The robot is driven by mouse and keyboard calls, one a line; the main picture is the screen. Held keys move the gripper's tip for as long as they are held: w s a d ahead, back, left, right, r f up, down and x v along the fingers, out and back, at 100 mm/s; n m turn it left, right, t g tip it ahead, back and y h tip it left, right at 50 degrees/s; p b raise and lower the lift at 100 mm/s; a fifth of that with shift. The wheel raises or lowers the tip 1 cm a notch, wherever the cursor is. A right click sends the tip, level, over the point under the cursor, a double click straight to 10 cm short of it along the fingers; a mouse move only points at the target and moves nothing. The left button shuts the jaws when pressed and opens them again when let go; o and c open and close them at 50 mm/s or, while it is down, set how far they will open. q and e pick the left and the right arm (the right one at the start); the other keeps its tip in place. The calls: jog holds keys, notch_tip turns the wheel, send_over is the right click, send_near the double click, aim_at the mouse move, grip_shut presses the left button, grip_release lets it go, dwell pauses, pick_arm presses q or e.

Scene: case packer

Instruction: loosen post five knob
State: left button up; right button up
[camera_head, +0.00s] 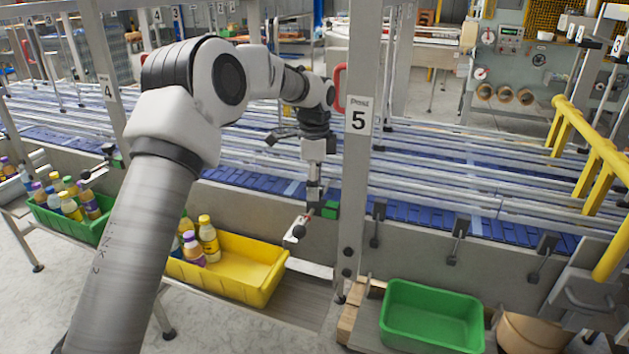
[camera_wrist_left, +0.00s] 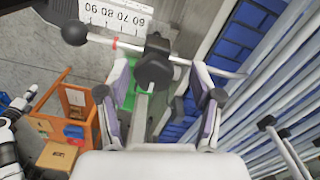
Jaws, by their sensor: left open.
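The post with the "5" plate (camera_head: 358,115) stands mid-picture in the head view. My left gripper (camera_head: 314,190) points down just left of this post, above a green block (camera_head: 331,209) at the conveyor's near side. In the left wrist view the dark knob (camera_wrist_left: 155,48) lies ahead of my open left gripper (camera_wrist_left: 158,80), roughly between its two fingers. I cannot tell whether the fingers touch it. A thin rod with a red band runs by the knob to a black ball (camera_wrist_left: 75,33). The green block (camera_wrist_left: 145,98) shows partly beneath the gripper. My right gripper is not seen.
A yellow bin (camera_head: 262,292) with bottles and a green bin (camera_head: 432,310) stand below the conveyor. Metal rails (camera_head: 450,165) run along the blue belt. A scale plate (camera_wrist_left: 112,14) lies beside the knob. A yellow guard rail (camera_head: 585,140) stands at right.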

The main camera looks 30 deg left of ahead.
pick_arm(q)
jog(key=shift+s+d+r, duration=0.15)
jog(key=shift+s+d, duration=0.05)
jog(key=shift+s, duration=0.05)
jog(key=shift+s+d+r, duration=0.15)
jog(key=c, duration=1.1)
jog(key=shift+f, duration=0.2)
jog(key=shift+c, duration=0.2)
